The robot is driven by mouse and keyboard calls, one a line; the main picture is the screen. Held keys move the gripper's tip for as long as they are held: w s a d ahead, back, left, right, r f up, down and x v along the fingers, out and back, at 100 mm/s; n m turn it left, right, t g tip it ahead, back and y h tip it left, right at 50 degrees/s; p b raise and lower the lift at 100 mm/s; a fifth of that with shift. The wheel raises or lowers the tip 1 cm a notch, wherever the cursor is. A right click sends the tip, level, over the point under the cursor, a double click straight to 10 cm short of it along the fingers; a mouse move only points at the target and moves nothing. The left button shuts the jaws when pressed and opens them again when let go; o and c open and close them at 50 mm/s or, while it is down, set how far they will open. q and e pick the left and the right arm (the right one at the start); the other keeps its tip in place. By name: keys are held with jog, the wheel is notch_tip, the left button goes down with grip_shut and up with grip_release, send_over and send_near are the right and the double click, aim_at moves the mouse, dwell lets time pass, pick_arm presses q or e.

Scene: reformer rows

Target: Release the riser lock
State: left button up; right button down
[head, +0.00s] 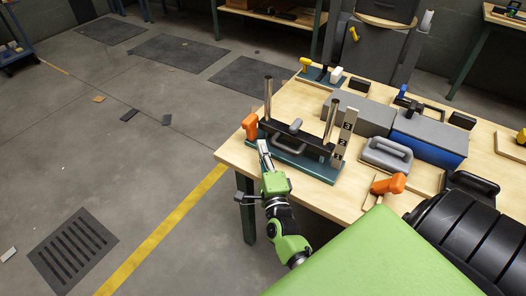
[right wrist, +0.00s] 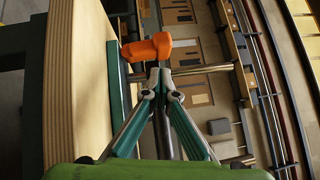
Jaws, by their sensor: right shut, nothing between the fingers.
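The riser stand (head: 302,164) sits at the table's near left corner, with a teal base, two upright metal posts and a dark crossbar with a grey handle. A numbered plate (head: 345,134) stands at its right post. An orange handle (head: 250,127), seemingly the riser lock, is at the stand's left end. My right gripper (head: 263,148) is shut and empty, just in front of the left post. In the right wrist view the shut fingertips (right wrist: 160,76) are just below the orange handle (right wrist: 147,49); contact is unclear. My left gripper is not in view.
On the wooden table (head: 230,154) are a blue-and-grey box (head: 428,139), a grey handled block (head: 387,154) and another orange-handled tool (head: 389,184). Floor left of the table is mostly open, with a yellow line (head: 165,229).

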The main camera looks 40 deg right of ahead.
aim_at(252, 129)
jog(key=b+x, duration=0.1)
jog(key=x, duration=0.5)
jog(key=shift+w+d, duration=0.15)
jog(key=shift+w, duration=0.05)
